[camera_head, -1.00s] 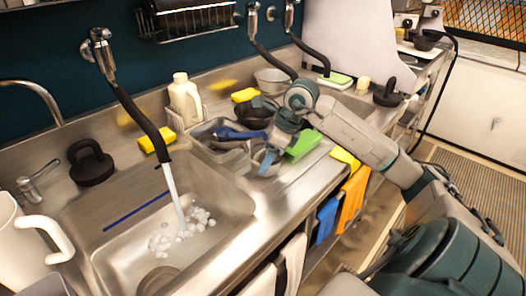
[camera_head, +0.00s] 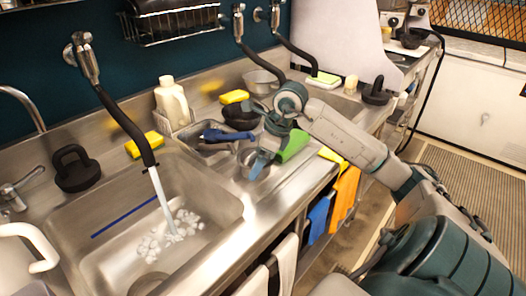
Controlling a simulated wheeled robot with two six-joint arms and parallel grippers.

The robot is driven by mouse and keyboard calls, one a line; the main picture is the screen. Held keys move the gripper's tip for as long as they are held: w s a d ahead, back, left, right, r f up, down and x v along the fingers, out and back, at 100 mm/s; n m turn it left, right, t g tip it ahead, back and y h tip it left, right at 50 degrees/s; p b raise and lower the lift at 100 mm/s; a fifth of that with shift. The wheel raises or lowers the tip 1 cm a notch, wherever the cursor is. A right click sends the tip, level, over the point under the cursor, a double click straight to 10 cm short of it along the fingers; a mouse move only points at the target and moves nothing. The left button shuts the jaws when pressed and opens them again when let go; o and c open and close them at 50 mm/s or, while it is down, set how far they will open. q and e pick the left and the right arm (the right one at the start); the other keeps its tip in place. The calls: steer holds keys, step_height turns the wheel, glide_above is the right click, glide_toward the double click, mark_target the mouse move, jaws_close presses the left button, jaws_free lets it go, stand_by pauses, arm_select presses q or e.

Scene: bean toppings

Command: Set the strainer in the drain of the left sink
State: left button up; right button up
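The left sink (camera_head: 120,240) is a steel basin at the lower left. Its round drain (camera_head: 150,283) is partly visible at the bottom edge, with nothing seen set in it. My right gripper (camera_head: 260,163) points down over the counter right of the sink. Its blue fingertips are at a small round metal piece (camera_head: 247,160), which may be the strainer. The fingers partly cover it, so I cannot tell whether they grip it. My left gripper is not in view.
A hose pours water (camera_head: 162,203) onto white lumps (camera_head: 182,222) in the sink. A metal tray with a blue-handled brush (camera_head: 225,135), a green cloth (camera_head: 293,145) and a yellow sponge (camera_head: 145,144) stand near. A white jug handle (camera_head: 40,245) shows far left.

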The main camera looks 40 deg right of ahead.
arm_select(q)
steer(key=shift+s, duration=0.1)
arm_select(e)
steer(key=shift+p, duration=0.3)
steer(key=b+v, duration=0.1)
steer(key=v, duration=0.1)
steer(key=b+v, duration=0.1)
steer(key=v, duration=0.2)
steer(key=shift+s+d+f, duration=0.15)
steer(key=shift+d, duration=0.05)
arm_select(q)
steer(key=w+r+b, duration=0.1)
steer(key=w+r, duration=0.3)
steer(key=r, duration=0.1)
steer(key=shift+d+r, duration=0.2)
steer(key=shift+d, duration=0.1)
arm_select(e)
steer(key=shift+v, duration=2.9)
steer(key=shift+a, duration=0.1)
